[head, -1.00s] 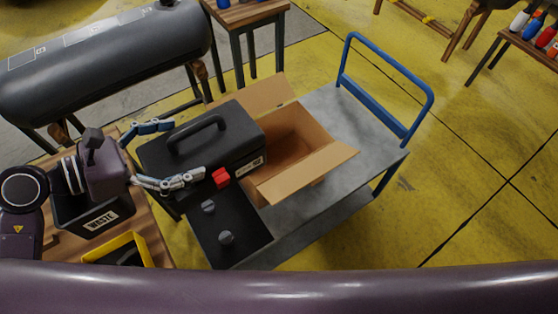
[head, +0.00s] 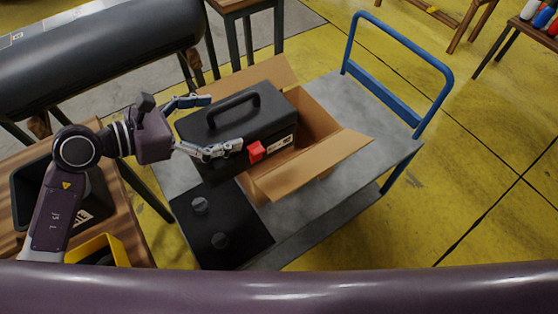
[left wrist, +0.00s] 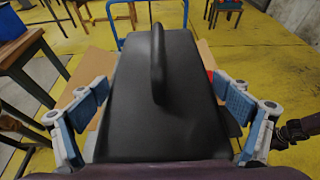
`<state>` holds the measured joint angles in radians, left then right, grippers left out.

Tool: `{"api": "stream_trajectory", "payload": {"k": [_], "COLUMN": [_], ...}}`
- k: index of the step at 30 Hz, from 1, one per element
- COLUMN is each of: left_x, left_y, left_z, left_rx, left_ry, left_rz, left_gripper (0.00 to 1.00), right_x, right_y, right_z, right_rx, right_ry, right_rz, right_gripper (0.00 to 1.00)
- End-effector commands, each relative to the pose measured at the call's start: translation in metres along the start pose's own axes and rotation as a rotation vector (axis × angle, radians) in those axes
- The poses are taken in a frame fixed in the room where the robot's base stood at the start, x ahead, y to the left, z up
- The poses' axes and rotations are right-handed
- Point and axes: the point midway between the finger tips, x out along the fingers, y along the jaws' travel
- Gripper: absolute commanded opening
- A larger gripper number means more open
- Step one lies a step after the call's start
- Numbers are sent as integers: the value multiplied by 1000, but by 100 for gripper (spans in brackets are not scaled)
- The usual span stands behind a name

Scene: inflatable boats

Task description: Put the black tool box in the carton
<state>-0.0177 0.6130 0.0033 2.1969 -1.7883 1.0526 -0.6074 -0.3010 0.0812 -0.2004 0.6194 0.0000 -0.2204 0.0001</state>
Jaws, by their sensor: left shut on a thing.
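The black tool box (head: 240,128) has a handle on top and a red latch on its front side. My left gripper (head: 222,124) is shut on it, with one finger along each long side. In the left wrist view the tool box (left wrist: 165,95) fills the middle between the two fingers of the left gripper (left wrist: 165,120). The open carton (head: 312,157) stands on the cart, its flaps spread outward. The right end of the tool box overlaps the carton's opening in the head view; its height above the carton is hard to tell. My right gripper does not show.
The grey cart (head: 357,110) has a blue handle (head: 405,68) at its far end. A black panel with two knobs (head: 222,225) lies on the cart's near end. A wooden table with a black waste bin (head: 30,190) and a yellow bin (head: 97,249) stands at left.

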Motion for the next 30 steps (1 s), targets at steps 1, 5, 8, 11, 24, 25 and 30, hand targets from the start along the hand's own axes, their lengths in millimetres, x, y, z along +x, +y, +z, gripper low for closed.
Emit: {"api": "stream_trajectory", "payload": {"k": [1, 5, 8, 11, 24, 25, 30], "left_x": [7, 24, 37, 50, 96, 98, 104], "left_y": [3, 7, 10, 13, 28, 29, 34], "left_z": [9, 25, 38, 50, 103, 106, 116], "left_rx": [9, 10, 12, 11, 2, -1, -7], "left_ry": [-7, -6, -6, -6, -6, -5, -6], "left_rz": [-3, -11, -16, -22, -13, -11, -1], "left_gripper": [36, 36, 36, 36, 36, 36, 36], "right_x": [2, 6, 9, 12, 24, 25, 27], "right_y": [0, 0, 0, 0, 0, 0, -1], "right_z": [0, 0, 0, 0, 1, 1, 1], "right_rx": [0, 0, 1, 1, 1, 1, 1], "right_ry": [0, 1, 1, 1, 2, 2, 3], "right_rz": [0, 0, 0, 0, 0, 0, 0], "right_gripper": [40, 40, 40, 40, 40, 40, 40]}}
